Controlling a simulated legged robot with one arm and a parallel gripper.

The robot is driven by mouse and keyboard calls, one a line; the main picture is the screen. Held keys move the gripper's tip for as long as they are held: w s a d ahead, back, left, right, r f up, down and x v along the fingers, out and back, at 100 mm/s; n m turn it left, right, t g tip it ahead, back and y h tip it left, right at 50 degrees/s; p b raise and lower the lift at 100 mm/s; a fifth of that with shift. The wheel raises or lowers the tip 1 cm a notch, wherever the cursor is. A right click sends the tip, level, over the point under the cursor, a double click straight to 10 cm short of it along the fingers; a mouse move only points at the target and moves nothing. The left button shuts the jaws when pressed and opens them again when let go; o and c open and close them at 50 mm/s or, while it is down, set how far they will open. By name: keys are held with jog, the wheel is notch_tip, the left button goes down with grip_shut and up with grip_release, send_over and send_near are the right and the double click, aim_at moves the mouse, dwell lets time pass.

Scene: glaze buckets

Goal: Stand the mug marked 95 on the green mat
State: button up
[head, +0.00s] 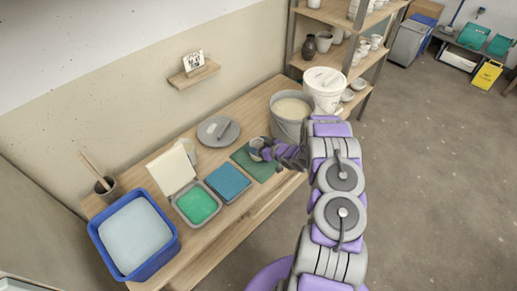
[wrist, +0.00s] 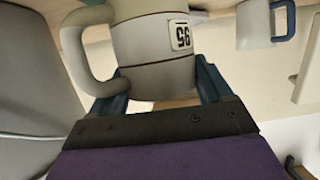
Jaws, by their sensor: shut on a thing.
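The mug marked 95 (wrist: 150,42) is pale with a grey band and a side handle. It looks upside down in the wrist view, as do the other things there, and its base is cut off. My gripper (head: 265,149) is shut around its body, with a blue finger (wrist: 212,82) on each side. In the head view the mug (head: 256,145) is small and partly hidden by my gripper. It is over the dark green mat (head: 264,171); I cannot tell if it touches the mat.
A grey bucket (head: 288,127) and a white lidded bucket (head: 324,88) stand close on the right. Another mug (wrist: 253,26) has a blue handle.

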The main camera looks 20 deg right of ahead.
jog(key=shift+a+f, duration=0.1)
jog(key=shift+f, duration=0.75)
jog(key=shift+r, duration=0.1)
jog(key=o, duration=1.2)
